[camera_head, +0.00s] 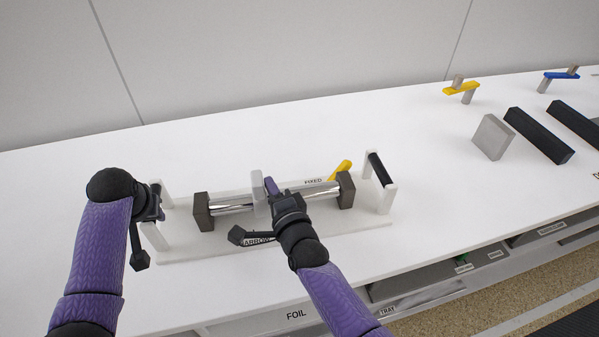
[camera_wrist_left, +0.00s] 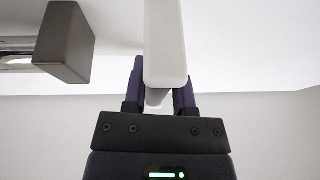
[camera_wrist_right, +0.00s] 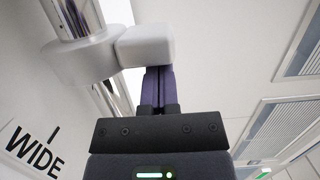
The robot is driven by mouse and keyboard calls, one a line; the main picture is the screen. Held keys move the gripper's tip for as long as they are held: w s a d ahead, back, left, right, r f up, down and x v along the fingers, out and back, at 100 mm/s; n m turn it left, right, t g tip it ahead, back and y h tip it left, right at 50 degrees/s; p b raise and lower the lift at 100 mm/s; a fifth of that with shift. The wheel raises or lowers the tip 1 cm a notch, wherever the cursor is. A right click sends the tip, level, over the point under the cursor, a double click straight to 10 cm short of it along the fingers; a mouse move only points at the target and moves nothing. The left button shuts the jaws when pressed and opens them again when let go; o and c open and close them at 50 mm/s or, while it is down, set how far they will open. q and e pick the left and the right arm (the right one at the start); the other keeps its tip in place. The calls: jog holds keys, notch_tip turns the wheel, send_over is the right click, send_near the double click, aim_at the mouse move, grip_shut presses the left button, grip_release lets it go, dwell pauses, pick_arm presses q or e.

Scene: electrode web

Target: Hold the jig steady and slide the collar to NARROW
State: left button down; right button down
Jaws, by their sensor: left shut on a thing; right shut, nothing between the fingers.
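The jig's white base (camera_head: 200,250) lies on the table and carries a chrome rail (camera_head: 318,190) between two dark end blocks. A light grey collar (camera_head: 259,192) sits around the rail, left of its middle. My left gripper (camera_head: 156,203) is shut on the jig's left handle (camera_wrist_left: 165,45), between its white posts. My right gripper (camera_head: 270,186) is shut and empty, its fingertips at the collar's right side; in the right wrist view they meet the collar's block (camera_wrist_right: 146,45). The NARROW label (camera_head: 257,240) is partly covered. A WIDE label (camera_wrist_right: 35,155) shows in the right wrist view.
The right handle (camera_head: 380,169) has a dark bar. A yellow lever (camera_head: 341,170) stands by the FIXED label. Grey and black blocks (camera_head: 538,136) and yellow (camera_head: 461,89) and blue (camera_head: 562,75) pieces stand far right. Labelled shelves are under the front edge.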

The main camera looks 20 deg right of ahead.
pick_arm(q)
jog(key=shift+d+f, duration=0.1)
jog(key=shift+f, duration=0.05)
pick_arm(e)
jog(key=shift+w+a, duration=0.1)
jog(key=shift+a, duration=1.25)
jog(key=s+d, duration=0.2)
jog(key=s, duration=1)
jog(key=shift+d, duration=0.15)
pick_arm(q)
jog(key=shift+c, duration=1.7)
grip_release()
jog(key=shift+w, duration=0.1)
pick_arm(e)
jog(key=shift+w, duration=0.1)
